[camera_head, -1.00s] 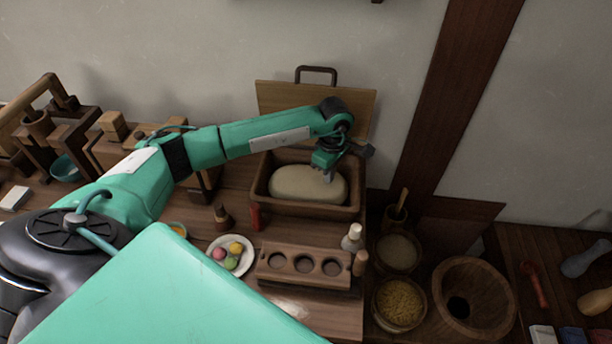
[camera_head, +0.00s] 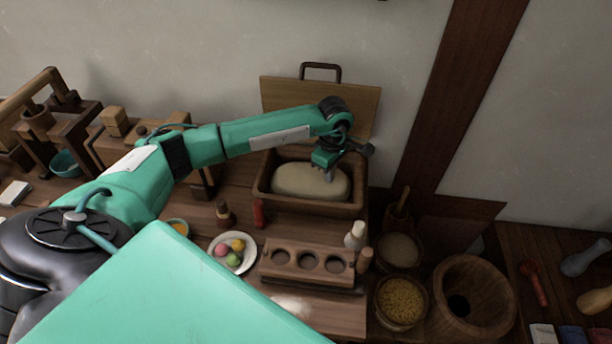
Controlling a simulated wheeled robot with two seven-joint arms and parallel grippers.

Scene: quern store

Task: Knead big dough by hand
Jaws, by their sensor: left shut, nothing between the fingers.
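A big pale oval dough (camera_head: 302,181) lies in a wooden box (camera_head: 300,207) with its lid upright behind it. My left arm comes in from the left, and my left gripper (camera_head: 328,175) points down at the right part of the dough. The left gripper is shut with nothing held. Its tip is at or just above the dough's top; I cannot tell whether it touches. My right gripper is not in view.
In front of the box are a white plate (camera_head: 231,252) with coloured balls, a wooden holder with round hollows (camera_head: 307,279), a small bottle (camera_head: 355,236) and a red item (camera_head: 258,213). Bowls of grain (camera_head: 401,301) and a large wooden mortar (camera_head: 472,297) stand at right.

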